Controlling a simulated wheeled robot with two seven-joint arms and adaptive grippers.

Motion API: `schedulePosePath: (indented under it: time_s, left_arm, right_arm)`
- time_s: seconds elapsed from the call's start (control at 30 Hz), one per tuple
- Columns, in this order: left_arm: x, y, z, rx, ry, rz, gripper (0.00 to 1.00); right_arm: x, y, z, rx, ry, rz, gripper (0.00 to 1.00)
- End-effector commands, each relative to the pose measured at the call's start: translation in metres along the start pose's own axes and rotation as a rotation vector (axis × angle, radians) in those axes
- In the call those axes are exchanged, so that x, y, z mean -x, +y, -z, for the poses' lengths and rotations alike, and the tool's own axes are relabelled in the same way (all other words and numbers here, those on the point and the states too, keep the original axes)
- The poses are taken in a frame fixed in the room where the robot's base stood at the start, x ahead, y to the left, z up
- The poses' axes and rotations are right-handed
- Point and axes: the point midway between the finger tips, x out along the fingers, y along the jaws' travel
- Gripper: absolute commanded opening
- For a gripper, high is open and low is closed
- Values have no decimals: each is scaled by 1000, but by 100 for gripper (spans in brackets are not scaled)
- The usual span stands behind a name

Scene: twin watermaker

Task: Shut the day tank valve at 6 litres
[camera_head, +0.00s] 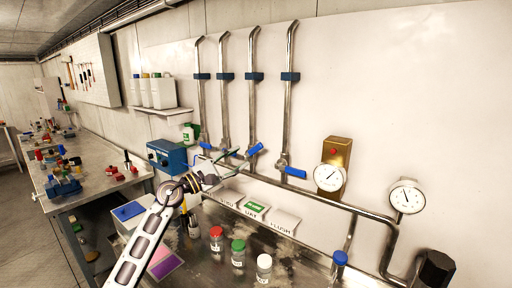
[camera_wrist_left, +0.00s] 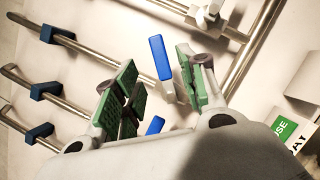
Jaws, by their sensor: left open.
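My left gripper (camera_head: 231,162) is open in front of the row of blue-handled valves on the back wall. In the left wrist view a blue valve handle (camera_wrist_left: 160,57) shows between the green pads of my left gripper (camera_wrist_left: 155,62), with no clear contact. A second blue handle (camera_wrist_left: 155,125) shows lower between the fingers. In the head view the middle valve handle (camera_head: 255,149) is tilted and the right one (camera_head: 294,172) lies nearly level. The left handle (camera_head: 205,146) is partly behind the gripper. The middle tray (camera_head: 253,213) seems to read DAY and holds a green card. My right gripper is out of view.
Two round gauges, one on a brass block (camera_head: 329,178) and one on the pipe (camera_head: 406,196), are at right. Bottles with red (camera_head: 216,238), green (camera_head: 238,254) and white (camera_head: 264,268) caps stand on the bench below. A blue box (camera_head: 167,155) is left of the valves.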

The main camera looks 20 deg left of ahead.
Motion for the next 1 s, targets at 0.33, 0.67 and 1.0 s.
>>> schedulePosePath:
  time_s: [0.33, 0.67, 1.0]
  left_arm:
    - [-42, 2, -1, 1, 0, -2, 41]
    - [-76, 2, -1, 1, 0, -1, 41]
    - [-86, 0, 0, -1, 1, 1, 41]
  right_arm:
    - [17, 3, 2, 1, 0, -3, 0]
    - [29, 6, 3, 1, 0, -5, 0]
    - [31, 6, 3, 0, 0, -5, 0]
